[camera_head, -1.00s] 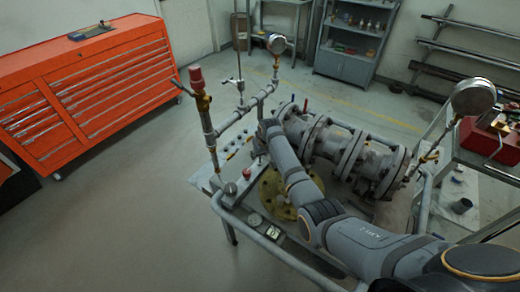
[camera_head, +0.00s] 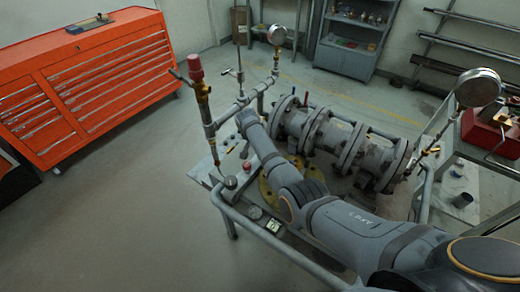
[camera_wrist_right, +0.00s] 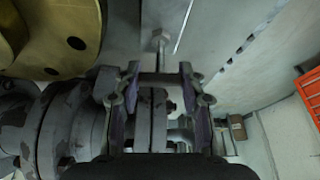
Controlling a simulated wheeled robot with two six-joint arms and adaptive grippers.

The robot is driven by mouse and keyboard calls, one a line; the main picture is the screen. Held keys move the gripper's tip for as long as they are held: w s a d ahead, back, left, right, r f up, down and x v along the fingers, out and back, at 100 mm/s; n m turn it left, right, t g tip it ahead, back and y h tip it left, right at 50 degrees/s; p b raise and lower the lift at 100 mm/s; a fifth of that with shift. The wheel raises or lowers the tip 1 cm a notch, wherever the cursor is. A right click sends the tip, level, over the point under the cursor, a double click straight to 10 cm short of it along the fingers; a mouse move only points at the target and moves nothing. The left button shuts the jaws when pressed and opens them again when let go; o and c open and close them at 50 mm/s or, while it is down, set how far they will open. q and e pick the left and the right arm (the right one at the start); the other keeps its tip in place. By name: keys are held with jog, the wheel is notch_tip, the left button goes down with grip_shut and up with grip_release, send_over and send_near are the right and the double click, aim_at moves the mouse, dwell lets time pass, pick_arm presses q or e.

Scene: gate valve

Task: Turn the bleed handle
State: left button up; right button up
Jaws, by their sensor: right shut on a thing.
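My right gripper (camera_wrist_right: 160,79) shows in the right wrist view, its two fingers with purple pads on either side of a short grey metal bar. It is shut on this bar, which appears to be the bleed handle (camera_wrist_right: 158,77). An upright bolt-headed rod (camera_wrist_right: 160,44) stands just beyond the fingertips. In the head view my right arm reaches to the near left end of the grey valve pipework (camera_head: 345,147), and its wrist hides the gripper and handle. My left gripper is in neither view.
A thin pipe stand with a red-capped fitting (camera_head: 196,68) rises left of my wrist. A round gauge (camera_head: 477,87) stands at the right, near a red toolbox (camera_head: 490,130). A yellow flange (camera_wrist_right: 65,38) is close by. The floor at left is clear.

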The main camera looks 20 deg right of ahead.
jog(key=shift+m+b, duration=0.5)
jog(key=shift+m, duration=0.3)
jog(key=shift+g, duration=0.3)
jog(key=o, duration=1.2)
jog(key=shift+c, duration=0.2)
jog(key=v, duration=1.2)
jog(key=shift+a, duration=0.15)
jog(key=shift+f, duration=0.1)
